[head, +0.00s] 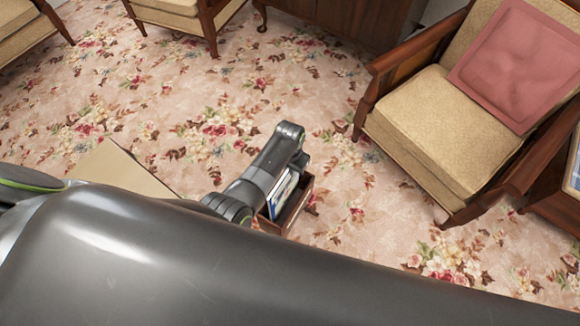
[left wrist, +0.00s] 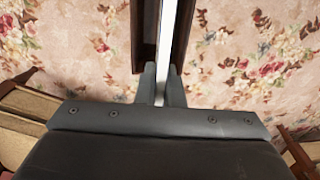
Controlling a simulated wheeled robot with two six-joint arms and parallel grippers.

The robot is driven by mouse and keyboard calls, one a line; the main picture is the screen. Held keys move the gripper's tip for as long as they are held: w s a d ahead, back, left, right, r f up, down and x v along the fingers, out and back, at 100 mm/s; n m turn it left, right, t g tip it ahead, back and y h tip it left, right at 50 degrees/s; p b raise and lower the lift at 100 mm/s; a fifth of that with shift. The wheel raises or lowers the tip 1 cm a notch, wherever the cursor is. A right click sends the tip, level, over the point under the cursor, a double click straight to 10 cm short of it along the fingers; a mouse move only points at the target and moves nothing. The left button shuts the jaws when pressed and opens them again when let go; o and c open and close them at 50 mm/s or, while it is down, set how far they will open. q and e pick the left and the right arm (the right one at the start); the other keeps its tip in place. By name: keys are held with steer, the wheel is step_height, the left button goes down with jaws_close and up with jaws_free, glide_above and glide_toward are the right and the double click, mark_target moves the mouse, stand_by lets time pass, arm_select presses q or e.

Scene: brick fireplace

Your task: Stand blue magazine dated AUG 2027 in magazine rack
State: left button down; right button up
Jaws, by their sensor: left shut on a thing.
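The magazine rack (head: 298,212) is a small dark brown wooden box on the floral carpet, partly hidden by my left arm. In the left wrist view its brown walls (left wrist: 145,35) stand on both sides of the magazine. The magazine (head: 284,189) shows a blue and white face; its date is not readable. In the left wrist view it is a thin pale edge (left wrist: 168,40). My left gripper (left wrist: 162,88) is shut on it, and the magazine stands on edge between the rack walls. I cannot tell whether it touches the rack floor. My right gripper is not in view.
An armchair (head: 437,132) with a pink cushion (head: 515,62) stands to the right of the rack. A dark wooden cabinet (head: 345,25) and another chair (head: 185,18) are at the back. A flat beige surface (head: 122,166) lies at left. Carpet around the rack is mostly clear.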

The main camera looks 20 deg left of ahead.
arm_select(q)
steer(key=c, duration=1.5)
jaws_free()
steer(key=r+p, duration=0.2)
steer(key=r, duration=0.6)
steer(key=r+p, duration=0.2)
steer(key=r, duration=0.7)
steer(key=shift+s+r, duration=0.2)
steer(key=shift+r, duration=0.05)
